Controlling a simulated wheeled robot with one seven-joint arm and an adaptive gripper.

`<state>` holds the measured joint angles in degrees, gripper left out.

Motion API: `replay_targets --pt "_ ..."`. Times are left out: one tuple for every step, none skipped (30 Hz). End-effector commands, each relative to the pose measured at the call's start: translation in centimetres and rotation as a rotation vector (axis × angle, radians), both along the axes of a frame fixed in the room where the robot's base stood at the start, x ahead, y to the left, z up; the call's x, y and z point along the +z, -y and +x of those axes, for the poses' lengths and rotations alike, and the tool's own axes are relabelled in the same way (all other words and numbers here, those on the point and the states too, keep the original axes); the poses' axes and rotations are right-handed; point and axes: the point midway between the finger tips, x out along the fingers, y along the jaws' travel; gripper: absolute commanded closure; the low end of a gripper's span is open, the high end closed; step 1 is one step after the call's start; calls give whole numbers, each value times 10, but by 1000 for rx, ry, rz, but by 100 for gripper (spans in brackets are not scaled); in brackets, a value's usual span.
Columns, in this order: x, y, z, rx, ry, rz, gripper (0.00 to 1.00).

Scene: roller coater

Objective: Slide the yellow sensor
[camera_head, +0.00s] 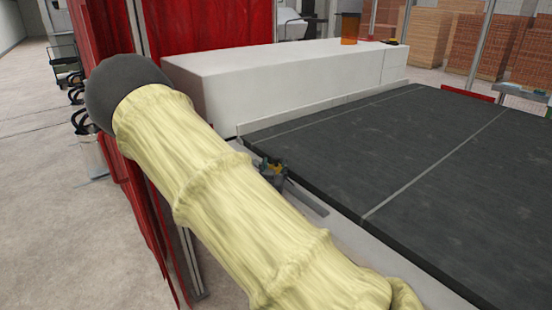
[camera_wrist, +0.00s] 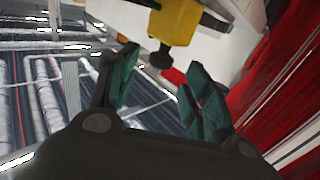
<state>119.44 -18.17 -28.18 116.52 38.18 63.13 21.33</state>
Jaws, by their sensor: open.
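The yellow sensor (camera_wrist: 175,20) is at the top centre of the wrist view, a yellow block with a black knob (camera_wrist: 162,58) on its lower side. Its upper part is cut off by the frame edge. My gripper (camera_wrist: 160,66) is open, with a teal-padded finger on each side. In the picture the knob lies between the fingertips, and the yellow block is beyond them. I cannot tell whether either finger touches the knob. In the head view my sleeved arm hides much of this area; small teal and yellow parts show beside it, too small to tell apart.
A dark conveyor belt (camera_head: 420,150) fills the right of the head view, with a long white housing (camera_head: 270,80) behind it. Red curtains (camera_head: 215,25) hang behind my arm; red also borders the right of the wrist view. Rollers (camera_wrist: 40,95) show at the wrist view's left.

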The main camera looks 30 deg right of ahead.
Motion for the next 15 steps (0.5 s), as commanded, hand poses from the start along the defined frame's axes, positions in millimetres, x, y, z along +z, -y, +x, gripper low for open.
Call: replay_targets --pt "2 6 7 0 0 0 50" --pt "2 8 11 1 -1 1 50" --pt "1 12 16 2 -1 1 50" --pt "1 15 19 2 0 0 50" --pt "1 18 22 2 0 0 50" --pt "1 22 26 1 0 0 50" --pt "1 24 29 1 0 0 50" --pt "1 26 32 1 -1 1 50" --pt "0 29 35 1 -1 1 50" --pt "0 30 37 1 -1 1 50" --pt "0 32 39 2 -1 1 50" --pt "0 34 41 2 0 0 50" --pt "0 35 42 2 0 0 50" --pt "0 36 44 1 0 0 50" --pt "0 37 45 1 0 0 50"
